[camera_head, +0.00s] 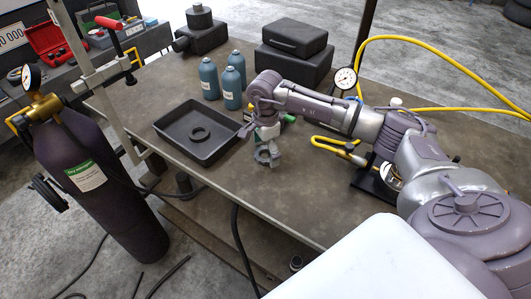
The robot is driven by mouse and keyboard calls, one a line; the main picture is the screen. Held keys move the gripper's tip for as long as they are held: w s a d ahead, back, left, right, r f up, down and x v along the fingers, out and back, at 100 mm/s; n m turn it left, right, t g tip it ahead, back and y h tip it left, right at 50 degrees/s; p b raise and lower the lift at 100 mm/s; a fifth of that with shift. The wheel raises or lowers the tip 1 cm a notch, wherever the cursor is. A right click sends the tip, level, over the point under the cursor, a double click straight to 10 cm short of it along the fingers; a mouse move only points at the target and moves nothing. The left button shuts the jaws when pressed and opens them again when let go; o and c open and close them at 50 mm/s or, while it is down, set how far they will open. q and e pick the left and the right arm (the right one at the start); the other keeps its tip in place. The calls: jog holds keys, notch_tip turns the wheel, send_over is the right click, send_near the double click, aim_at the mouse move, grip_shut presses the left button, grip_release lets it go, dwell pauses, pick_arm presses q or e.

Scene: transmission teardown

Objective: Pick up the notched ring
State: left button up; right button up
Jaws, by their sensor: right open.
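A small grey-green ring (262,157) with an uneven edge, which looks like the notched ring, is on the workbench at its front middle. My right gripper (268,147) points down right above it, with its fingers open. The fingers partly cover the ring, and I cannot tell whether they touch it. A plain dark ring (200,133) lies flat in the black tray to the left. My left gripper is not in view.
The black tray (166,125) is left of my gripper on the workbench (310,200). Several teal bottles (231,98) stand behind it, with black cases (294,37) at the back. A yellow hose and gauge (346,78) are near my right arm. A gas cylinder (85,180) stands at left.

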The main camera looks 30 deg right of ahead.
jog(key=c, duration=1.4)
jog(key=shift+r, duration=0.1)
jog(key=shift+c, duration=0.4)
jog(key=shift+r, duration=0.1)
